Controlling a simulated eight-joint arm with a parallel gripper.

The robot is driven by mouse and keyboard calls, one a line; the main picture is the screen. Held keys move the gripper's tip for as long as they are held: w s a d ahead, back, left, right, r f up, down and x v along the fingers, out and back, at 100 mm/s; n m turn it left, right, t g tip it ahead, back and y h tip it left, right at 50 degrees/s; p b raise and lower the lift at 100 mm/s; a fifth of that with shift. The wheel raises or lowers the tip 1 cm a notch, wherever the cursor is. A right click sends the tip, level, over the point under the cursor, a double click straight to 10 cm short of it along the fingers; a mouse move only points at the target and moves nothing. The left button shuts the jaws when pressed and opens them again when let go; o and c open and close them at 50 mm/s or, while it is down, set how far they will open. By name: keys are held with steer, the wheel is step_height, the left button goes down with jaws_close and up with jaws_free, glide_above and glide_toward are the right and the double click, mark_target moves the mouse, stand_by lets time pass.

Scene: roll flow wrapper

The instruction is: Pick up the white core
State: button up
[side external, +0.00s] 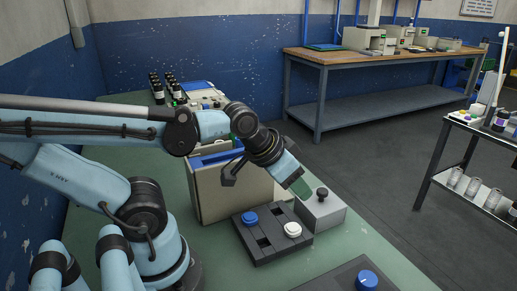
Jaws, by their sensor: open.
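The white core (293,230) is a short round piece at the right front of a dark slotted tray (272,254) on the green table. A blue core (250,218) is at the back left of the same tray. My gripper (297,184) reaches down from the upper left, its greenish tip above and behind the white core, apart from it. It is open, and I see nothing held in it. The gap between its fingers is hard to make out from this side.
A grey box with a black knob (322,207) stands right of the tray, close to my gripper. A beige machine (218,190) stands behind it. Another dark tray with a blue knob-like piece (367,280) is at the front. Bottles (158,90) stand at the back left.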

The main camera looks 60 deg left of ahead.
steer(key=shift+o, duration=0.8)
